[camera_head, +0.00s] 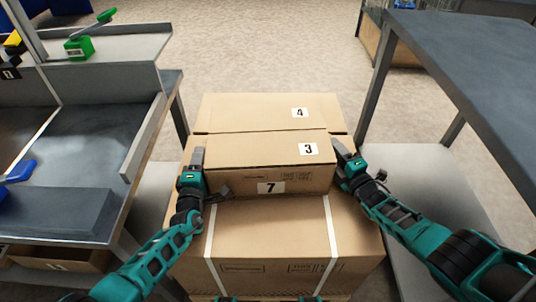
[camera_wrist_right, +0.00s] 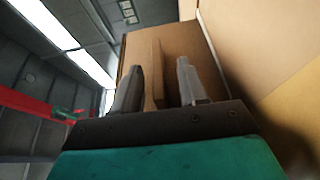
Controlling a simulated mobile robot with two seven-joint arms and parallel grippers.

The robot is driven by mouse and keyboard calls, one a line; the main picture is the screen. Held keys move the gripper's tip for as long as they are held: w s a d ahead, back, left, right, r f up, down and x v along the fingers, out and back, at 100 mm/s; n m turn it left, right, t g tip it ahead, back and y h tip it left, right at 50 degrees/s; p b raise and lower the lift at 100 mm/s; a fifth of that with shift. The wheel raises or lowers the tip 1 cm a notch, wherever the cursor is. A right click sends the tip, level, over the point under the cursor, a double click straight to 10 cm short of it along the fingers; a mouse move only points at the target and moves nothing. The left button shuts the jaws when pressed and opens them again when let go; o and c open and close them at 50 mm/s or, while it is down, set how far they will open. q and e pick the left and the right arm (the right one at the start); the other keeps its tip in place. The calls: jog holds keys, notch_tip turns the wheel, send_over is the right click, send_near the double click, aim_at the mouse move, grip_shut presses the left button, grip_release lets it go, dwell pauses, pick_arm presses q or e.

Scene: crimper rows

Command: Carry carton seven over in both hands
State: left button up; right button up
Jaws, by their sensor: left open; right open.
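A brown carton with a 3 label on top (camera_head: 260,150) sits on a larger strapped carton (camera_head: 265,235). A 7 label (camera_head: 270,187) shows at the low edge of the upper carton's front face; I cannot tell which of the two it belongs to. My left gripper (camera_head: 197,160) is open at the upper carton's left side. My right gripper (camera_head: 345,158) is open at its right side. Contact is unclear on both sides. In the right wrist view its two fingers (camera_wrist_right: 160,85) stand apart, with brown cardboard (camera_wrist_right: 208,55) behind them.
A carton labelled 4 (camera_head: 255,110) lies just behind the upper carton. A grey workbench (camera_head: 95,130) with a green device (camera_head: 80,48) stands on the left. A grey table (camera_head: 475,65) stands on the right. The floor (camera_head: 270,50) behind the stack is clear.

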pick_arm(q)
jog(key=shift+w, duration=0.45)
pick_arm(e)
jog(key=shift+w+a+r, duration=0.1)
jog(key=shift+w+a, duration=0.05)
jog(key=shift+w, duration=0.25)
pick_arm(q)
jog(key=shift+c, duration=0.3)
pick_arm(e)
jog(key=shift+c, duration=0.3)
pick_arm(q)
grip_shut()
pick_arm(e)
grip_shut()
pick_arm(q)
jog(key=shift+w+r, duration=0.15)
jog(key=shift+r, duration=0.15)
pick_arm(e)
jog(key=shift+w+r, duration=0.1)
jog(key=shift+r, duration=0.15)
